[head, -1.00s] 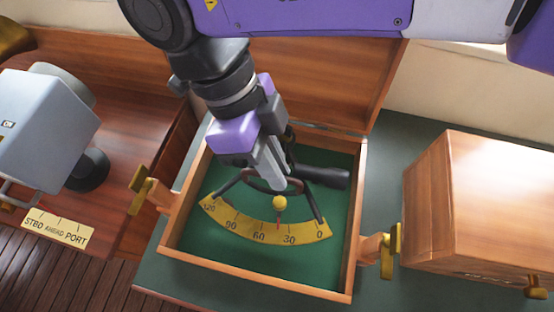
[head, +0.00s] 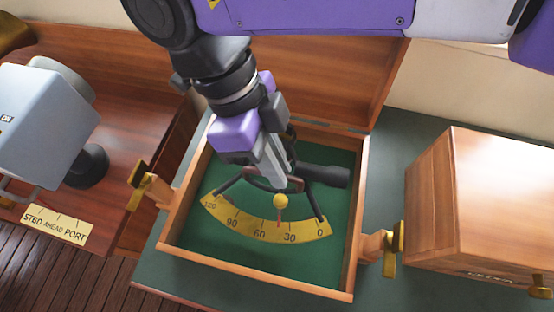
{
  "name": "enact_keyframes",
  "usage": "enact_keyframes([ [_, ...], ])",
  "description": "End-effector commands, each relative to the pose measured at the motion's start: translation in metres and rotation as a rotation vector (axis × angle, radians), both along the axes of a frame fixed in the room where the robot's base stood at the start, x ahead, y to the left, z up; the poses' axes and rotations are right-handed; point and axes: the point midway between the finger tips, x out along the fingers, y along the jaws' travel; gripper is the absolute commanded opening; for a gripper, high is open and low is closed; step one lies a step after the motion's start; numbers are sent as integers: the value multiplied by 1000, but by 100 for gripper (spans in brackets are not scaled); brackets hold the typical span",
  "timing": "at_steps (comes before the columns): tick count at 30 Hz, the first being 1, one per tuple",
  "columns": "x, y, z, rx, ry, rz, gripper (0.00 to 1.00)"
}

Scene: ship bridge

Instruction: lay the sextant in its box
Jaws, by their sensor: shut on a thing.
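The sextant (head: 267,232) has a yellow brass arc with numbers, a dark frame and a black telescope tube (head: 325,176) pointing right. It is within the outline of the open wooden box (head: 255,282), over its green lining. I cannot tell for sure whether it touches the bottom. My gripper (head: 279,186) comes down from above, shut on the sextant's frame near its middle. The fingers hide part of the frame. The box lid (head: 340,85) stands open at the back.
A closed wooden case (head: 490,215) stands on the green counter (head: 390,150) at right. Brass latches (head: 395,250) stick out from the box's sides. A grey instrument (head: 40,125) stands at left beside a STBD/PORT plate (head: 55,225).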

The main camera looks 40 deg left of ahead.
Motion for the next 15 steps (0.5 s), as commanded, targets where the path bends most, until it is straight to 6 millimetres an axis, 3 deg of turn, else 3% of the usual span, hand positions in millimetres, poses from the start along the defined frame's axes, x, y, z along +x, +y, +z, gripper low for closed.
enact_keyframes([
  [15,0,0,-7,3,-5,0,0],
])
